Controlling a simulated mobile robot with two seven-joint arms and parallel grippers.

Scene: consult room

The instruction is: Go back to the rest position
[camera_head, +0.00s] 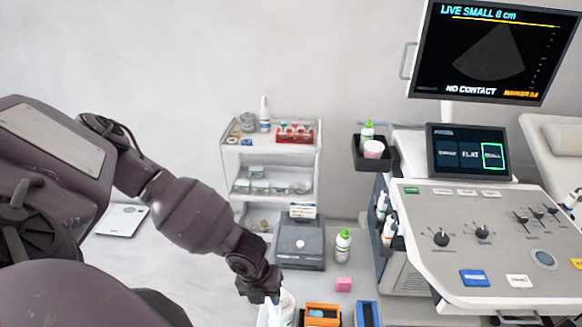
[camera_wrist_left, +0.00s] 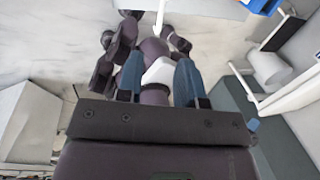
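My left arm reaches in from the left in the head view, and its gripper (camera_head: 274,297) points down near the bottom edge, over or in front of a white object (camera_head: 287,308) cut off by the frame. I cannot tell from the head view whether they touch. In the left wrist view the two blue fingers of the left gripper (camera_wrist_left: 159,82) stand apart. A white patch shows between them, with dark parts of my own body beyond; I see nothing clearly gripped. My right gripper does not show clearly in either view.
An ultrasound console (camera_head: 490,240) with a monitor (camera_head: 490,50) stands at the right. A shelf cart (camera_head: 272,150) is at the back. A grey device (camera_head: 300,245), green-capped bottle (camera_head: 343,245), pink block (camera_head: 343,284), orange box (camera_head: 322,314) and blue box (camera_head: 367,314) are near the gripper.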

